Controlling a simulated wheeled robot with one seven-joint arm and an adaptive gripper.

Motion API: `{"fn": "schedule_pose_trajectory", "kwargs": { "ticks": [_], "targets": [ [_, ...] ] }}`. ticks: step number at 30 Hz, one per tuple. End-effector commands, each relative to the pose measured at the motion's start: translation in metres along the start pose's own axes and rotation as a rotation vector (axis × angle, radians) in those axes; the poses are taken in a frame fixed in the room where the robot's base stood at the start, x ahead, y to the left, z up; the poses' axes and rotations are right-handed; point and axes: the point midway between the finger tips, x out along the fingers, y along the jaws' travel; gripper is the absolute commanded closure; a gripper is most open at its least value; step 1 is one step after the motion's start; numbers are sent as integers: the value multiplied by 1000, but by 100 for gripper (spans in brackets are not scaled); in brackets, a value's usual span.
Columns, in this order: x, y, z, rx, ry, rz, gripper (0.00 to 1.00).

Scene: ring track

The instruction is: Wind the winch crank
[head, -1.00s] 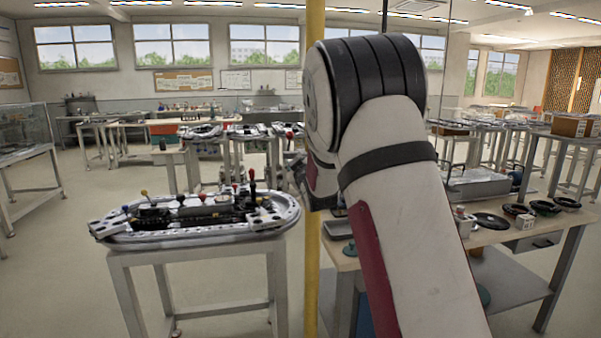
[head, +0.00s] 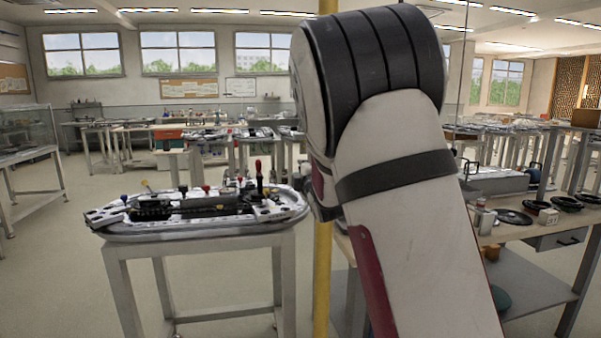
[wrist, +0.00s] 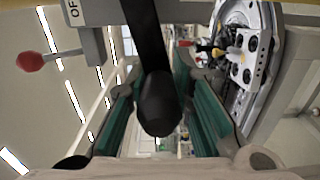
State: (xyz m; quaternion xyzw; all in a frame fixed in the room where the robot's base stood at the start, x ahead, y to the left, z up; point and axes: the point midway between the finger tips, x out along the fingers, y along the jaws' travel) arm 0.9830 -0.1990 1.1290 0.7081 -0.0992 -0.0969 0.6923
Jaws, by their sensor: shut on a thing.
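In the wrist view, the black crank handle (wrist: 160,105) has a rounded grip, and a dark arm (wrist: 146,30) runs from it to the top edge. My gripper (wrist: 160,84) has its two teal-padded fingers on either side of the grip and is shut on it. Whether both pads touch it all round cannot be seen. In the head view, my own arm hides the gripper and the crank. The winch body cannot be clearly made out.
A yellow post (head: 322,275) stands beside my arm. Left of it, a stand carries an oval track board (head: 140,234) with several coloured levers. A workbench (head: 505,228) with black rings is on the right. A red knob (wrist: 29,62) juts out in the wrist view.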

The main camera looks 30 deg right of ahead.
Motion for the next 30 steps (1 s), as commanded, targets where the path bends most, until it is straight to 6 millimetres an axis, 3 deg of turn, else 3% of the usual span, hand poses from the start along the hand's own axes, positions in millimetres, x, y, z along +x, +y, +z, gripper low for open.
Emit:
{"fn": "schedule_pose_trajectory", "kwargs": {
  "ticks": [7, 25, 26, 27, 28, 30],
  "targets": [
    [0, -14, 5, -4, -5, -9, 100],
    [-1, -15, 10, -1, -11, -8, 100],
    [-1, -15, 10, -1, -12, -8, 77],
    [-1, -15, 10, -1, -12, -8, 68],
    [-1, -15, 10, -1, -12, -8, 61],
    [0, -14, 9, -1, -10, -6, 59]
  ]
}}
